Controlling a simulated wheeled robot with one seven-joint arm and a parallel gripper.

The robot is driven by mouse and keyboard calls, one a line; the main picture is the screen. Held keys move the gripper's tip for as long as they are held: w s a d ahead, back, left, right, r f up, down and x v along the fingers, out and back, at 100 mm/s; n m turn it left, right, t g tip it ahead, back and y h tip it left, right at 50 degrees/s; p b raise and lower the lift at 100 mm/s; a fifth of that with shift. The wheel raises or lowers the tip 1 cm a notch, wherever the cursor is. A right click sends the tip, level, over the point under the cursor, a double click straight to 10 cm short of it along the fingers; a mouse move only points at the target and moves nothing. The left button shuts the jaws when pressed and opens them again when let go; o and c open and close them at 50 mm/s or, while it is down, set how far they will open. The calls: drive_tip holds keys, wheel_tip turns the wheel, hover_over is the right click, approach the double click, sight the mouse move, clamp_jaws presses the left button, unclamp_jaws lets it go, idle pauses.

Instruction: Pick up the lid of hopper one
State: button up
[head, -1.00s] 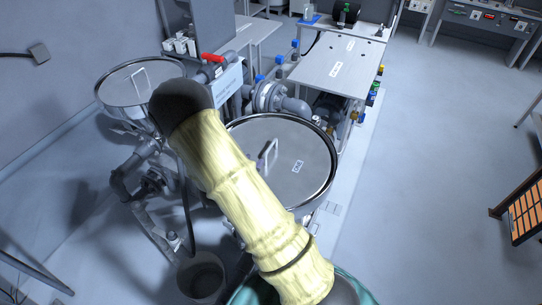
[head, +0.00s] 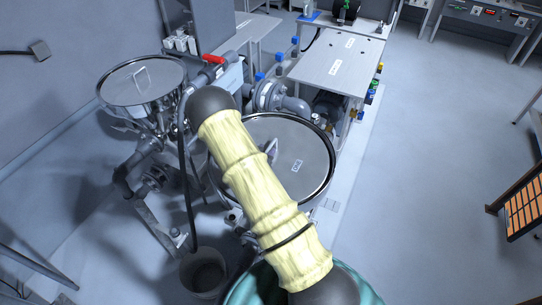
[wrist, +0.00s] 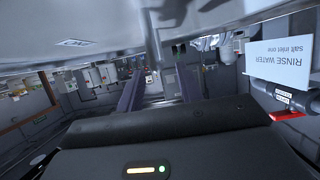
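The lid of hopper one (head: 315,150) is a round, shiny metal disc with a small label and a raised handle (head: 271,150). It lies on its hopper in the middle of the head view, its left part hidden by my yellow-sleeved arm. In the wrist view, which looks upside down, the lid (wrist: 50,20) fills the top edge, with its label at left and the pale handle (wrist: 184,15) near the centre. My gripper (wrist: 158,90) shows there with two dark fingers apart and nothing clearly held. The handle lines up near the gap; I cannot tell whether it is between the fingers. The head view hides the gripper.
A second lidded hopper (head: 140,82) stands at left. Pipes and valves run around both. A grey bucket (head: 204,272) stands on the floor in front. A metal bench (head: 335,70) is behind. A rinse water sign (wrist: 281,63) shows in the wrist view.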

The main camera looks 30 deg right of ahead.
sight(271, 145)
drive_tip(key=p+x, duration=0.2)
drive_tip(key=x, duration=0.2)
drive_tip(key=shift+s+d+r+p, duration=0.1)
drive_tip(key=shift+r+p, duration=0.05)
drive_tip(key=shift+p, duration=0.2)
drive_tip(key=shift+w+d+f, duration=0.35)
drive_tip(key=shift+w+f, duration=0.05)
drive_tip(key=shift+w, duration=0.05)
drive_tip(key=shift+s+r, duration=0.1)
drive_tip(key=shift+s, duration=0.15)
drive_tip(key=shift+w, duration=0.1)
drive_tip(key=shift+a, duration=0.1)
clamp_jaws()
drive_tip(key=shift+w, duration=0.2)
drive_tip(key=shift+s, duration=0.15)
drive_tip(key=shift+a, duration=0.1)
